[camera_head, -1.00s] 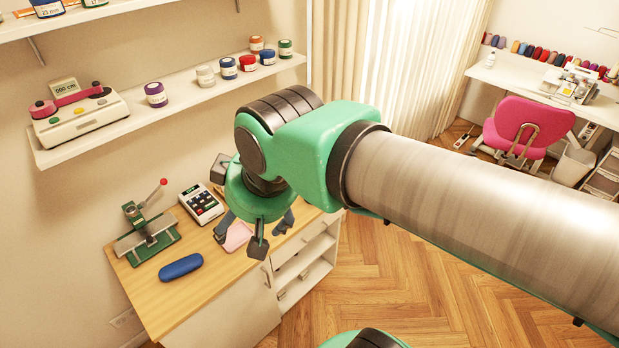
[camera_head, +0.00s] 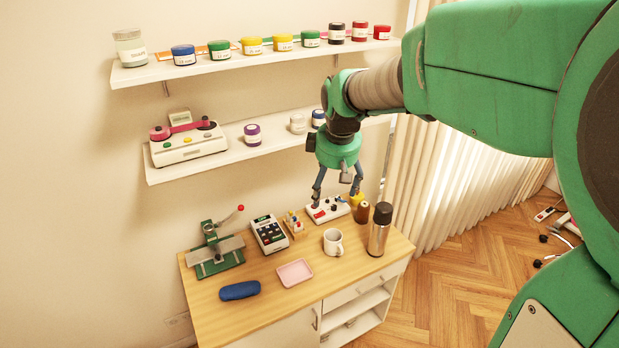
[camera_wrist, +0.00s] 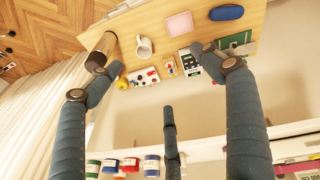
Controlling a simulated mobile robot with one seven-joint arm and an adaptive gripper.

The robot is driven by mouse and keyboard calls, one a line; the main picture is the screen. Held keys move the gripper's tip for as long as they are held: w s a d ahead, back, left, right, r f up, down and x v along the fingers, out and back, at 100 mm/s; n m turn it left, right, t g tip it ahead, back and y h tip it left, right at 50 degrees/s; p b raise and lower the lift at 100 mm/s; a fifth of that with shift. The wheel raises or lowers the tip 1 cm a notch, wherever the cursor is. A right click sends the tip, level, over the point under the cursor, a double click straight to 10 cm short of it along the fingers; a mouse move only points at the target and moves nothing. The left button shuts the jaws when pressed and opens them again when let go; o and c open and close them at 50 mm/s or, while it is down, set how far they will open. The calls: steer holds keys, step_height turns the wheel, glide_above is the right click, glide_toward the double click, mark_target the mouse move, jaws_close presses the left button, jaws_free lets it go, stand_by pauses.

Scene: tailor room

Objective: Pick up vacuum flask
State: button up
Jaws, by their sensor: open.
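The vacuum flask (camera_head: 378,238) stands upright at the right end of the wooden table. It has a shiny metal body and a dark cap. In the wrist view the flask (camera_wrist: 105,44) shows at the upper left, beside the left finger, whose tip partly overlaps its cap end. My gripper (camera_head: 336,194) points down above the back of the table, left of and behind the flask. Its fingers are spread, with nothing between them. In the wrist view my gripper (camera_wrist: 155,60) is also open, its fingertips wide apart.
A white mug (camera_head: 333,241) stands just left of the flask. A brown bottle (camera_head: 362,212) and a yellow item (camera_head: 356,200) are close behind it. The shelf (camera_head: 225,148) holds jars near my arm.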

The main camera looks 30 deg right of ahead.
steer(key=w+d+f+n+p, duration=0.1)
steer(key=w+d+f+p, duration=0.2)
steer(key=d, duration=0.4)
steer(key=n+g+y+p, duration=0.1)
steer(key=n+g+p, duration=0.2)
steer(key=n+p, duration=0.15)
glide_above(385, 206)
steer(key=shift+m, duration=0.25)
step_height(385, 206, down, 18)
steer(key=shift+a+f, duration=0.1)
steer(key=shift+a, duration=0.05)
steer(key=shift+f, duration=0.15)
steer(key=shift+f+p, duration=0.45)
steer(key=shift+f, duration=3.75)
steer(key=shift+f+p, duration=0.5)
steer(key=shift+f, duration=2.1)
